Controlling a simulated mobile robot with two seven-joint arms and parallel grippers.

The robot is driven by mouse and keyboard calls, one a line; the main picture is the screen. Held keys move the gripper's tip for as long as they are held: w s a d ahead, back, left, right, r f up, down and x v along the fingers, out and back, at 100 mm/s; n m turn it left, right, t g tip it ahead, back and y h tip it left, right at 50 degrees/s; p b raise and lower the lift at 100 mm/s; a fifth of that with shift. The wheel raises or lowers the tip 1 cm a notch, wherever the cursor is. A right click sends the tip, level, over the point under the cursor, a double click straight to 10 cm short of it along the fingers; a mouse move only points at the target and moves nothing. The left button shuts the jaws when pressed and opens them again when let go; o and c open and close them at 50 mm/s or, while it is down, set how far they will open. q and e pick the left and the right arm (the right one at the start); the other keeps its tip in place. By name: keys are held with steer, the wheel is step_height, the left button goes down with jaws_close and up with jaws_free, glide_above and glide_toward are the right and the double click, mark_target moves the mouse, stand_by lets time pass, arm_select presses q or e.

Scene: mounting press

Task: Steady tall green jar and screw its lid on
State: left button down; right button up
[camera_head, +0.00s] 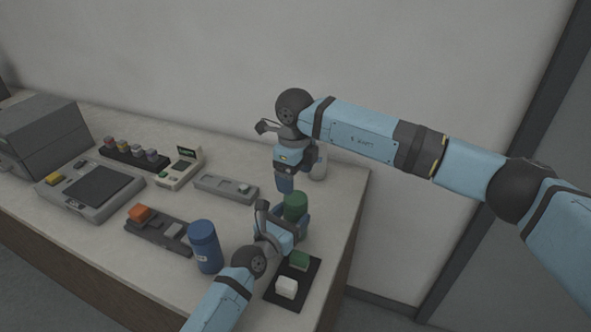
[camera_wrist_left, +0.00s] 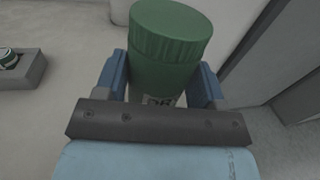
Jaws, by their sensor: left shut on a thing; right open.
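The tall green jar (camera_head: 295,211) stands upright near the right end of the table. My left gripper (camera_head: 284,222) is shut around its body. In the left wrist view, my left gripper (camera_wrist_left: 160,82) has a blue finger on each side of the jar (camera_wrist_left: 157,82), with part of a pale label showing. A ridged green lid (camera_wrist_left: 172,32) sits on top of the jar and looks level; I cannot tell how tight it is. My right gripper (camera_head: 285,183) is open, pointing down just above the lid, with no visible contact. Its fingertips are partly hard to make out.
A blue jar (camera_head: 204,246) stands to the left of my left gripper. A black mat (camera_head: 310,272) with a white block and a green block lies in front. A pale bottle (camera_head: 319,166) stands behind my right gripper. Grey trays and devices fill the left side.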

mark_target(296, 198)
steer(key=n, duration=0.3)
steer(key=r+n, duration=0.1)
steer(key=n, duration=0.2)
steer(key=shift+r, duration=0.15)
steer(key=shift+f, duration=4)
steer(key=c, duration=0.9)
steer(key=o, duration=1.1)
steer(key=shift+c, duration=0.2)
steer(key=shift+r, duration=0.15)
